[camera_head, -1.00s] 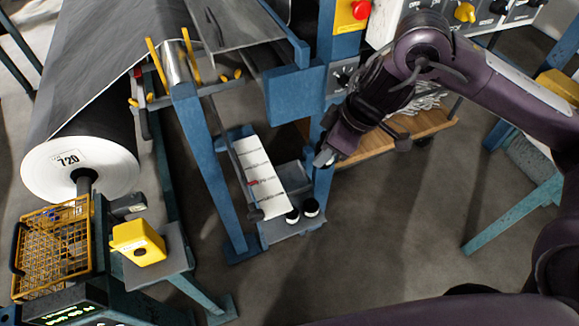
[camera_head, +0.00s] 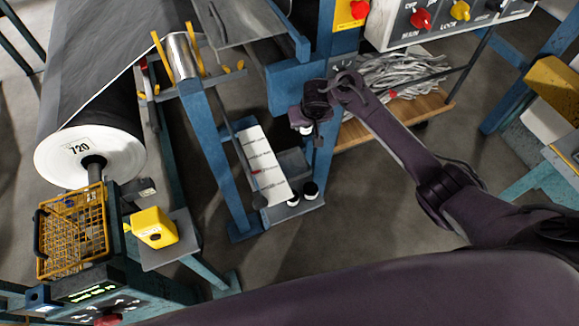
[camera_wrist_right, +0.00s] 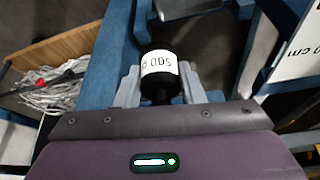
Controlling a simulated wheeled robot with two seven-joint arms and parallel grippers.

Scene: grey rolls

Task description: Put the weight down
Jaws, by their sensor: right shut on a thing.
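The weight, a black cylinder with a white "500 g" label, shows in the right wrist view (camera_wrist_right: 159,64). My right gripper (camera_wrist_right: 160,85) is shut on it, with one grey finger on each side. In the head view the right gripper (camera_head: 305,124) hangs beside the blue post, and the weight's white band (camera_head: 305,130) shows just below it. The weight looks held in the air, but its exact height is unclear. My left gripper is not in view.
A white ruled board (camera_head: 262,165) stands beside the platform. A blue post (camera_head: 212,150) stands left of it. A wooden shelf with grey strips (camera_head: 400,75) is at the upper right. A large dark roll (camera_head: 100,120), yellow basket (camera_head: 72,235) and yellow box (camera_head: 155,227) are at left.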

